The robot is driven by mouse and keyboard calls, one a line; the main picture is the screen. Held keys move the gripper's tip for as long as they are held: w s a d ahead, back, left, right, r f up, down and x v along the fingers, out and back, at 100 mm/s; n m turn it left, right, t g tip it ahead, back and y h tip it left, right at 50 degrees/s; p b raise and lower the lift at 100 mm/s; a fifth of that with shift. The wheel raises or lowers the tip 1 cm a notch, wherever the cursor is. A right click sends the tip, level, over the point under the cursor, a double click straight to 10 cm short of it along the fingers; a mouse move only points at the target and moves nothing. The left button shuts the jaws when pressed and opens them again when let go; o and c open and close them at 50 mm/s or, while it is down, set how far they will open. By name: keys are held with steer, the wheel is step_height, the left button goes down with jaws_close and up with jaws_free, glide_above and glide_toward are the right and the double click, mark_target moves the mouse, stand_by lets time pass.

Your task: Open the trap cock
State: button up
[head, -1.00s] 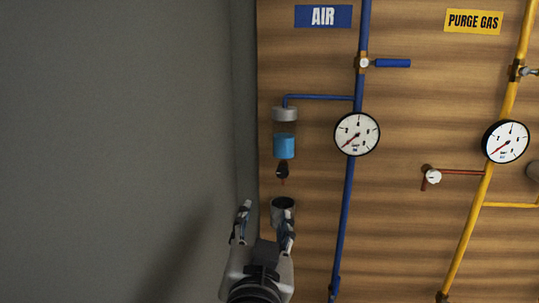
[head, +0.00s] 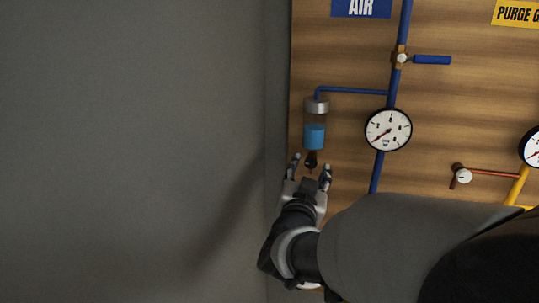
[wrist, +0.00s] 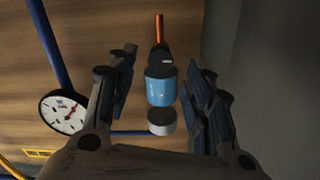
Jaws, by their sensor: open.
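The trap (head: 315,137) is a clear bowl of blue liquid with a grey cap, hung from the blue air pipe. In the wrist view its blue bowl (wrist: 161,91) appears in the middle. The black trap cock (head: 311,160) is at its lower end. In the wrist view the cock (wrist: 160,62) has an orange-red lever (wrist: 159,28) on its far side. My gripper (head: 311,165) is open, just below the trap, with a finger on either side of the cock in both views. I see no finger closed on it.
A pressure gauge (head: 388,130) and a blue-handled valve (head: 432,60) are on the air pipe to the right. A red-piped white valve (head: 463,175) is further right. The grey wall (head: 140,140) stands left of the wooden board. My arm hides the lower right.

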mark_target(311, 162)
steer(key=shift+x, duration=1.3)
steer(key=shift+c, duration=0.2)
steer(key=c, duration=1)
